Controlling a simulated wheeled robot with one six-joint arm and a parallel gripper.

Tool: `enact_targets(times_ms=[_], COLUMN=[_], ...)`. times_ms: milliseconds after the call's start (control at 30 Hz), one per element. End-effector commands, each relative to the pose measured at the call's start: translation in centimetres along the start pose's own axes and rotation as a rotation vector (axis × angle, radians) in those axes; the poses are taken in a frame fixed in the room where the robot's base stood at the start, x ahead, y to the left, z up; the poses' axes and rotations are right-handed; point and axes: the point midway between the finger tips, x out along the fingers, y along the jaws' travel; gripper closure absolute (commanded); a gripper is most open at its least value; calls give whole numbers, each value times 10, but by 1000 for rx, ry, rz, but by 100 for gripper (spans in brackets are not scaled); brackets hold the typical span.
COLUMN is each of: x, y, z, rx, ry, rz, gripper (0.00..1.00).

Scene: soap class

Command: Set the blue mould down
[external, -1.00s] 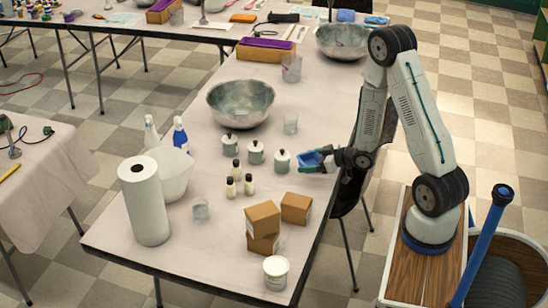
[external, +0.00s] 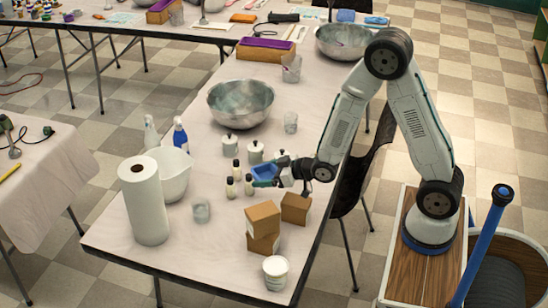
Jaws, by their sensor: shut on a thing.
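The blue mould (external: 264,173) is held by my gripper (external: 279,170) in the middle of the near table. My gripper is shut on its right side. The mould is beside the small dark-capped bottles (external: 249,185) and in front of the white lidded jars (external: 256,152). It hides part of the rightmost jar. I cannot tell whether the mould touches the tabletop or is a little above it.
Cardboard boxes (external: 263,219) stand close in front of the gripper. A white tub (external: 276,271), a paper roll (external: 147,205), a white bowl (external: 174,176) and a metal bowl (external: 241,104) stand around. Bare tabletop (external: 215,235) lies at the front left.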

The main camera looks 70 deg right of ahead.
Motion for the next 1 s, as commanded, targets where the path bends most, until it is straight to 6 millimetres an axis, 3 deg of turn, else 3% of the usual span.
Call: enact_targets(times_ms=[333,433,567,700,800,1000], x=[0,-1,-5,-16,-27,-54], y=[2,13,53,112,145,189], z=[0,1,11,35,53,91], rx=[1,9,38,71,74,50], ry=[0,0,-2,-4,-4,-3], rz=[3,23,92,169,174,112], gripper=[40,40,40,40,40,40])
